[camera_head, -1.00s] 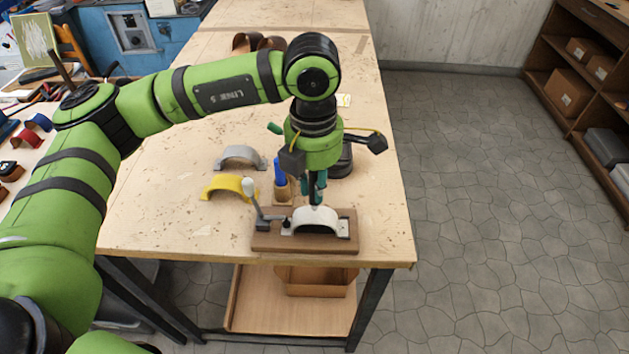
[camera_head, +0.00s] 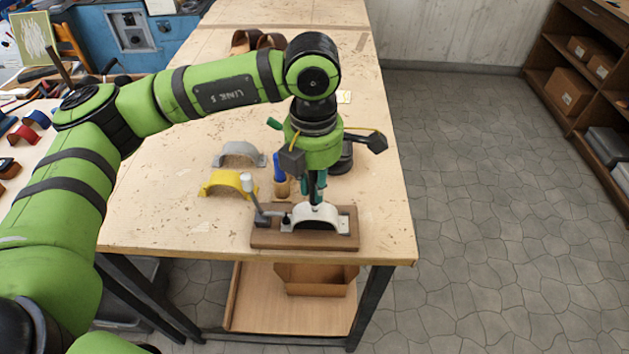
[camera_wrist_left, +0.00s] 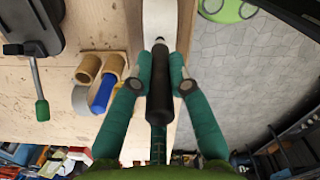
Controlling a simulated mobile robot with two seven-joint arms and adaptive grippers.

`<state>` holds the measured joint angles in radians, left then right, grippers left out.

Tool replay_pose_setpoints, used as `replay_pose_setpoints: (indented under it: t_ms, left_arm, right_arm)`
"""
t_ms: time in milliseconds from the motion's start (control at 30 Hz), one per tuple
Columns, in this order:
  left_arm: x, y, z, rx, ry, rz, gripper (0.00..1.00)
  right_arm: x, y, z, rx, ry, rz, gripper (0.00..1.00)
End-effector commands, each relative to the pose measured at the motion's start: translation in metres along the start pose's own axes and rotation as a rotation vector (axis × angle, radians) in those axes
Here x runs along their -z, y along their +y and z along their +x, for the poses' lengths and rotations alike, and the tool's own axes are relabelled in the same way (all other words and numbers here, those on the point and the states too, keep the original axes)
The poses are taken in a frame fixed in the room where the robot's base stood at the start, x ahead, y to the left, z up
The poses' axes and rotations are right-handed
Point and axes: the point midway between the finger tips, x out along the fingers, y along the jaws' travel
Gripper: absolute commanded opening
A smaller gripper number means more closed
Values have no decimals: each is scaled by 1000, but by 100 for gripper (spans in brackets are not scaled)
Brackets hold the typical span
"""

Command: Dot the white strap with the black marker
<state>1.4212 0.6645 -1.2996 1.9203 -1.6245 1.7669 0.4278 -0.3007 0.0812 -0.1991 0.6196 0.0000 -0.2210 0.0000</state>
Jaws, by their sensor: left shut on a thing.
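The white strap (camera_head: 329,216) lies arched over a form on a small wooden board near the table's front edge. My left gripper (camera_head: 315,190) is above it, shut on the upright black marker (camera_head: 314,194). In the left wrist view, the green fingers (camera_wrist_left: 160,88) flank the black marker (camera_wrist_left: 160,95), whose narrow tip is at the white strap (camera_wrist_left: 160,18). I cannot tell whether the tip touches the strap or sits just above it. No dot can be made out on the strap. My right gripper is not in view.
The wooden board (camera_head: 283,241) carries a clamp with a pale handle (camera_head: 248,184). To its left are a yellow strap (camera_head: 220,181) and a grey strap (camera_head: 239,150). A blue tool (camera_head: 279,168) stands behind the board. Floor lies beyond the table's right edge.

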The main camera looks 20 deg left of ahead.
Motion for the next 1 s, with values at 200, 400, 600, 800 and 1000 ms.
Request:
replay_pose_setpoints:
  t_ms: [200, 400, 600, 800, 1000]
  left_arm:
    - [0, 0, 0, 0, 0, 0, 1]
    - [0, 0, -6, 0, 0, 0, 1]
    - [-1, 0, -26, 0, -2, 1, 1]
    - [-1, 0, -46, 0, -2, 1, 1]
    - [-1, 0, -66, -1, 0, 0, 1]
  right_arm:
    - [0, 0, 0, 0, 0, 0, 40]
    - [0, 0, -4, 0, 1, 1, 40]
    - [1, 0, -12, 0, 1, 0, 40]
    - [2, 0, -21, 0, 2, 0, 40]
    - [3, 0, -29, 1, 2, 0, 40]
